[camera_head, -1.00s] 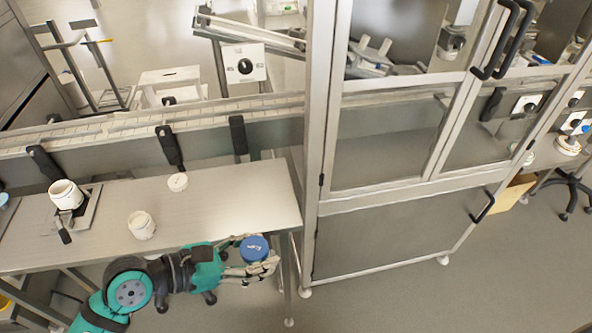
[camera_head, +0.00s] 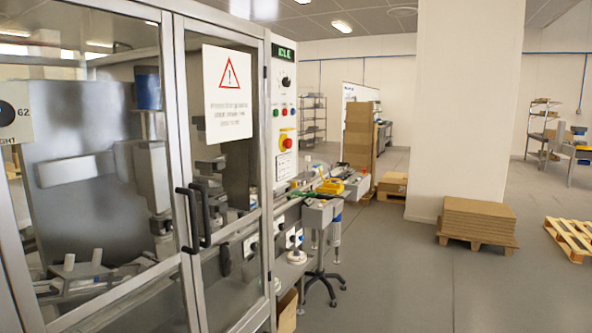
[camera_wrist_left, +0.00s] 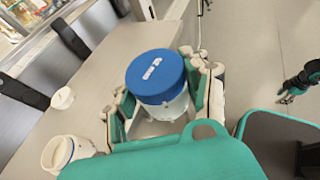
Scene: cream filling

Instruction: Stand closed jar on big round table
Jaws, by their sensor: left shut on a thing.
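In the left wrist view, a white jar (camera_wrist_left: 166,111) with a blue lid (camera_wrist_left: 155,75) on it sits between the fingers of my left gripper (camera_wrist_left: 162,100). Part of the jar's body is hidden by the fingers and the palm. Neither gripper shows in the head view. No big round table can be made out.
An open white jar (camera_wrist_left: 66,152) and a small white lid (camera_wrist_left: 62,98) lie on the steel worktable (camera_wrist_left: 85,115) beside the held jar. In the head view, a glazed machine (camera_head: 110,180) fills the left. A column (camera_head: 455,120), cardboard stack (camera_head: 478,220) and pallet (camera_head: 572,238) stand right; floor between is clear.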

